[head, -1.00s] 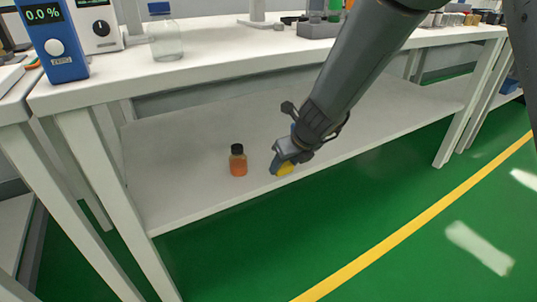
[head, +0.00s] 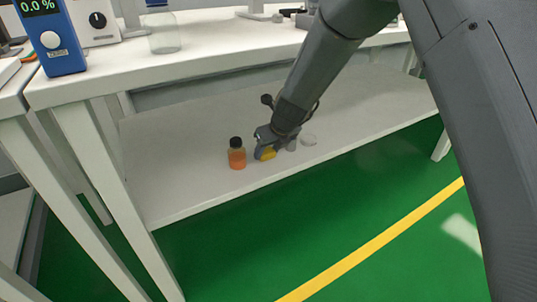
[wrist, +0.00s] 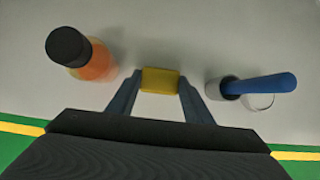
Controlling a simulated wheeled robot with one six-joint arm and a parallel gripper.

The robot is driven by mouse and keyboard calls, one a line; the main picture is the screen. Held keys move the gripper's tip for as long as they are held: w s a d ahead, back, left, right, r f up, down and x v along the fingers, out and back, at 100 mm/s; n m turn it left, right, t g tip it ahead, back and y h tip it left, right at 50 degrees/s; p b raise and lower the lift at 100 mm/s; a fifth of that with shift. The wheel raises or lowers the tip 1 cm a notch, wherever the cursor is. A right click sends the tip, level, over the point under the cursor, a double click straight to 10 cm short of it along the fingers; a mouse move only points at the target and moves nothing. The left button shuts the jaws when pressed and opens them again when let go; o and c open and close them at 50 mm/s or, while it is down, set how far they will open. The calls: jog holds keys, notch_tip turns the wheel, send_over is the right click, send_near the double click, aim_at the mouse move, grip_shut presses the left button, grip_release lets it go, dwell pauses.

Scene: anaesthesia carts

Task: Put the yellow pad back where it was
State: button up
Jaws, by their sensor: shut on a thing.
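The yellow pad (wrist: 160,80) is held between the fingertips of my gripper (wrist: 158,88) in the wrist view. In the head view the pad (head: 266,154) shows at the tip of my gripper (head: 262,146), over the lower shelf (head: 190,190) of the bench, just right of an orange bottle. My gripper is shut on the pad. Whether the pad touches the shelf I cannot tell.
The orange bottle with a black cap (head: 237,153) stands on the shelf to the left of my gripper; it also shows in the wrist view (wrist: 95,63). A blue-handled object (wrist: 260,85) and a pale round item (head: 308,140) are to the right.

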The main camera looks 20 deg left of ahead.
jog(key=shift+f, duration=0.15)
jog(key=o, duration=1)
jog(key=shift+s+d+r, duration=0.1)
jog(key=shift+r, duration=0.3)
jog(key=p+v, duration=0.5)
jog(key=v, duration=0.6)
jog(key=shift+s+d+r, duration=0.1)
jog(key=shift+r, duration=0.1)
